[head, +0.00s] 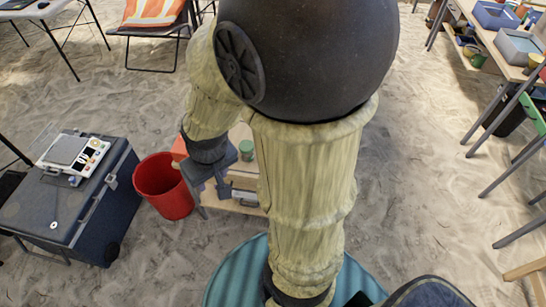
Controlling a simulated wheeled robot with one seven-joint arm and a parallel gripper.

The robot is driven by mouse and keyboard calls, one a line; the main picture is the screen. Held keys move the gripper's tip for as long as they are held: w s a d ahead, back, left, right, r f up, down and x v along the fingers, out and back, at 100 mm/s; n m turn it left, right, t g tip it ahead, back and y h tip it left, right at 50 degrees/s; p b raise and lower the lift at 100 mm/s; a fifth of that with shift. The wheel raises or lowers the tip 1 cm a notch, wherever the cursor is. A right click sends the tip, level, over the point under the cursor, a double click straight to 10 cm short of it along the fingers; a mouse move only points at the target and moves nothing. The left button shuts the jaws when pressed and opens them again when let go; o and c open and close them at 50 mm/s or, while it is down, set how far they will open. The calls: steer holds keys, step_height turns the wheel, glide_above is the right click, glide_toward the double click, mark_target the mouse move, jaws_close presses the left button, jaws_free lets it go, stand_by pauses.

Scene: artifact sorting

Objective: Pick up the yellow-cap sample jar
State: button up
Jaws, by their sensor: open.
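I cannot make out a yellow-cap sample jar for certain. My gripper (214,198) points down at the left end of a low wooden table (243,133), with its fingers apart and nothing seen between them. My arm covers much of this table. A small jar with a green top (246,150) stands on it, just right of my gripper. A small yellowish item (537,59) is on the far table (512,72) at top right, too small to identify.
A red bucket (163,188) stands left of my gripper. Further left, a dark case (65,215) carries a scale-like device (75,153). A chair with an orange cover (152,12) is at the back. Sandy floor is open between the furniture.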

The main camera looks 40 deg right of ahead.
steer(key=o, duration=0.3)
steer(key=shift+f, duration=0.35)
steer(key=shift+o, duration=1.3)
steer(key=d+f+n+g+h+b, duration=0.1)
steer(key=d+f+n+g+b, duration=0.1)
steer(key=f+b, duration=0.3)
steer(key=d+f+n+g+h+b, duration=0.2)
steer(key=d+f+b, duration=0.1)
steer(key=f, duration=0.8)
steer(key=shift+s+d+b, duration=0.15)
steer(key=shift+d+b, duration=0.2)
steer(key=shift+b, duration=0.5)
steer(key=w+d+f+n+g+h+b, duration=0.2)
steer(key=d+f+n+h+b, duration=0.5)
steer(key=f, duration=0.5)
steer(key=w+d+f+n+t+h+b, duration=0.3)
steer(key=w+f+n+t+b, duration=0.1)
steer(key=w+f+n+b, duration=0.1)
steer(key=w+d+f+n+t+h+b, duration=0.3)
steer(key=w+f+n+t+h+b, duration=0.1)
steer(key=w+b, duration=0.3)
steer(key=shift+w+d+f+n+t+b, duration=0.15)
steer(key=shift+w+f+n+t+b, duration=0.25)
steer(key=shift+w+f+n+t, duration=0.25)
steer(key=b+x, duration=0.2)
steer(key=x, duration=0.9)
steer(key=shift+d+b, duration=0.35)
steer(key=shift+w+d, duration=0.15)
steer(key=shift+d, duration=0.1)
